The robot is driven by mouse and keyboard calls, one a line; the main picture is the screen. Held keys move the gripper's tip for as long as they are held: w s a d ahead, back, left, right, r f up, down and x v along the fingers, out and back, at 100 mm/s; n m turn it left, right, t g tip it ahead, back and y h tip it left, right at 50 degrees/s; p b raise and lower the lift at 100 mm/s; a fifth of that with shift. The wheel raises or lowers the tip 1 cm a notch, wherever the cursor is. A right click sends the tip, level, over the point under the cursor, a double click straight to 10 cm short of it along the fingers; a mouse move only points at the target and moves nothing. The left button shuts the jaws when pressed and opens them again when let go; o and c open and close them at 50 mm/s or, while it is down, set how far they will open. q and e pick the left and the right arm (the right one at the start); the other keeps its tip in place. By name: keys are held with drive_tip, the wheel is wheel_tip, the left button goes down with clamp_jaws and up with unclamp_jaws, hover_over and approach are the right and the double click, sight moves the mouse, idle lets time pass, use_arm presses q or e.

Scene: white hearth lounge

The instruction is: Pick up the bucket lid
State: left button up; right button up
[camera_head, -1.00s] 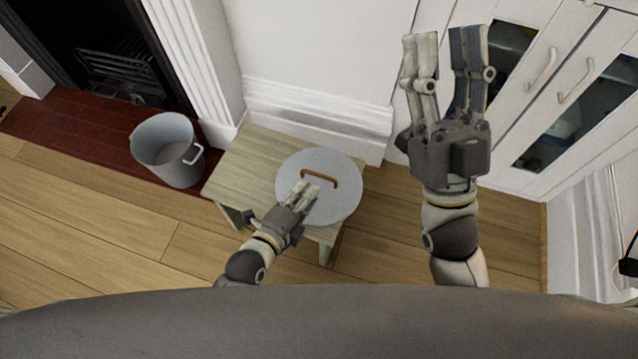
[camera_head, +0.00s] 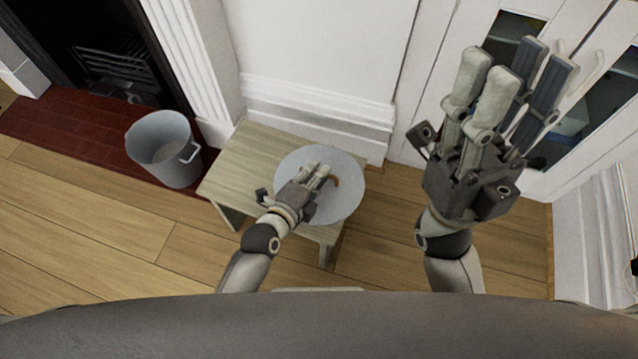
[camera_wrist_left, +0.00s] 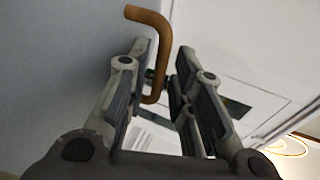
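The bucket lid (camera_head: 345,202) is a round, light grey disc lying on a small wooden table. Its brown bar handle (camera_head: 334,182) is partly hidden by my left gripper (camera_head: 318,172), which is above the lid. In the left wrist view the lid (camera_wrist_left: 60,75) fills the left side as a grey surface. The bent brown handle (camera_wrist_left: 154,22) reaches in between the fingers of my left gripper (camera_wrist_left: 163,62), which stand apart on either side of it. My right gripper (camera_head: 513,62) is raised at the right, open and empty.
The small wooden table (camera_head: 240,170) stands against the white wall. A grey bucket (camera_head: 165,150) with a side handle stands left of it by the fireplace (camera_head: 105,55). White cabinet doors (camera_head: 440,60) are behind my right gripper. Wooden floor (camera_head: 90,215) is clear at the left.

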use_arm(q)
drive_tip(key=shift+x, duration=0.85)
drive_tip(key=shift+s, duration=0.1)
clamp_jaws()
drive_tip(key=shift+f, duration=0.1)
drive_tip(key=shift+a, duration=0.1)
